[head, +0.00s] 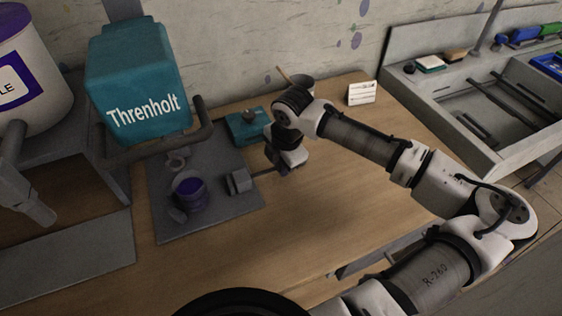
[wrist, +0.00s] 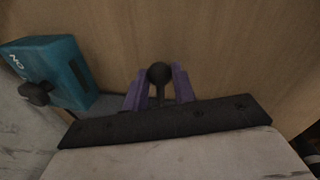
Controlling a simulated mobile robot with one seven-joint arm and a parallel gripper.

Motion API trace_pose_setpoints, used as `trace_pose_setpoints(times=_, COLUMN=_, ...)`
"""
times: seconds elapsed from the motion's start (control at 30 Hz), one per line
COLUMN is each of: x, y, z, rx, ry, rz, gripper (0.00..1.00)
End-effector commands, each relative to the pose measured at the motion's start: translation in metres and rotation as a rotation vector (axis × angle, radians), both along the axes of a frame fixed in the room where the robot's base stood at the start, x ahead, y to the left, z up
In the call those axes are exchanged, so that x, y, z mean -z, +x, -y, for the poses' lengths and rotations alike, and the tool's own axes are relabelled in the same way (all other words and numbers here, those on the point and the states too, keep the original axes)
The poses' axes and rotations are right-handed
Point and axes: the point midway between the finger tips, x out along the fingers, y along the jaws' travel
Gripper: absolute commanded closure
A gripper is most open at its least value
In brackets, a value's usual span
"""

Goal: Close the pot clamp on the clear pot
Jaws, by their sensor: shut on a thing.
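The clear pot (head: 189,193), with purple contents, stands on a dark grey base plate (head: 223,208) under the teal Threnholt machine (head: 142,80). The pot clamp (head: 239,181) shows as a grey block to the right of the pot, with a visible gap between them. A thin rod runs from the block to my gripper (head: 273,169). In the wrist view, the purple fingers of my gripper (wrist: 159,88) are shut on the dark round clamp knob (wrist: 159,73) and its stem. The pot is not visible in the wrist view.
A small teal box (head: 245,126) with a dark knob sits behind my gripper, and shows at left in the wrist view (wrist: 60,70). A cup (head: 302,84) and a white card (head: 362,93) stand farther back. The wooden table front (head: 290,225) is clear.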

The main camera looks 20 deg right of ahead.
Motion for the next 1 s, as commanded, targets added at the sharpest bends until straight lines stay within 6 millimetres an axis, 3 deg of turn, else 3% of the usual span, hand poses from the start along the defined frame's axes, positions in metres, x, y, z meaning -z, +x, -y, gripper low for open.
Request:
trace_pose_setpoints(times=0.3, x=0.0, y=-0.001, z=-0.047, rx=-0.005, ry=0.004, rz=-0.002, gripper=1.0)
trace_pose_setpoints(times=0.63, x=0.0, y=-0.002, z=-0.051, rx=0.0, ry=0.002, rz=0.0, gripper=1.0)
trace_pose_setpoints(times=0.67, x=0.0, y=-0.002, z=-0.051, rx=0.0, ry=0.002, rz=0.0, gripper=0.71)
trace_pose_setpoints(times=0.8, x=0.0, y=-0.002, z=-0.051, rx=0.0, ry=0.002, rz=0.0, gripper=0.53)
trace_pose_setpoints(times=1.0, x=0.0, y=-0.002, z=-0.05, rx=0.0, ry=0.001, rz=-0.001, gripper=0.52)
